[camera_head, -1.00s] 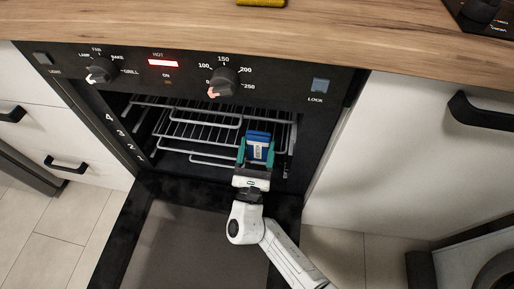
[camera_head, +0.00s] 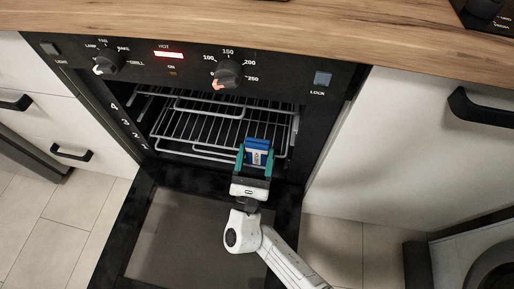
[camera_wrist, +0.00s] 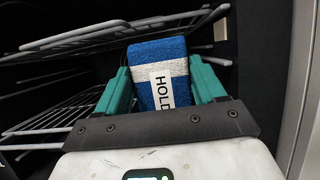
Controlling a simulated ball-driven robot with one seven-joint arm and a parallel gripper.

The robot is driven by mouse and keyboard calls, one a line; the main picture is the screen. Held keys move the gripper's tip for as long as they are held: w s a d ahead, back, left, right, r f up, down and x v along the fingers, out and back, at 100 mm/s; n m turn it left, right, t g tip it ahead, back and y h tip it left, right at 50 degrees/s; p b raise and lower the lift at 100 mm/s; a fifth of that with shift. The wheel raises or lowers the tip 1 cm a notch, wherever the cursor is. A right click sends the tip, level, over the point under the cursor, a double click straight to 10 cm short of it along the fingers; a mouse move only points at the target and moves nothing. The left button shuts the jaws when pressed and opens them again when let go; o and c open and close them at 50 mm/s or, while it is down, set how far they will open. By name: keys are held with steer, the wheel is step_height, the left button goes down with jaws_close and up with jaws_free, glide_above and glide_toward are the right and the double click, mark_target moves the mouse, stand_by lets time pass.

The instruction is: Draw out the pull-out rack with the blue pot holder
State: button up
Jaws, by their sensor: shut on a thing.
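The blue pot holder (camera_head: 258,151), with a white band and label, sits between the teal fingers of my gripper (camera_head: 255,160). My gripper is shut on it at the right part of the oven opening. It also fills the middle of the wrist view (camera_wrist: 158,75), between both fingers. The pull-out rack (camera_head: 205,128) is a wire grid inside the oven, with its front near the pot holder. Its wires also show at the left of the wrist view (camera_wrist: 60,122). The pot holder hides where it meets the rack's front bar, so I cannot tell how they grip.
The oven door (camera_head: 200,235) is folded down, with my arm above it. Another wire rack (camera_head: 215,100) sits higher in the oven. The control panel (camera_head: 190,65) with a lit HOT display and the wooden worktop (camera_head: 250,27) are above. White cabinets stand at both sides.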

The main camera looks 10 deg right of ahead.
steer(key=s+a+p, duration=0.1)
steer(key=s+a, duration=0.3)
steer(key=s, duration=0.7)
steer(key=shift+p, duration=0.3)
stand_by(0.6)
steer(key=s+a+b, duration=0.1)
steer(key=s+a, duration=0.2)
steer(key=s, duration=0.5)
steer(key=s+a+b, duration=0.1)
steer(key=s+a, duration=0.2)
steer(key=s, duration=0.5)
steer(key=shift+s, duration=0.25)
stand_by(1.4)
steer(key=shift+w+r+p, duration=0.1)
steer(key=shift+w+p, duration=0.1)
steer(key=shift+p, duration=0.1)
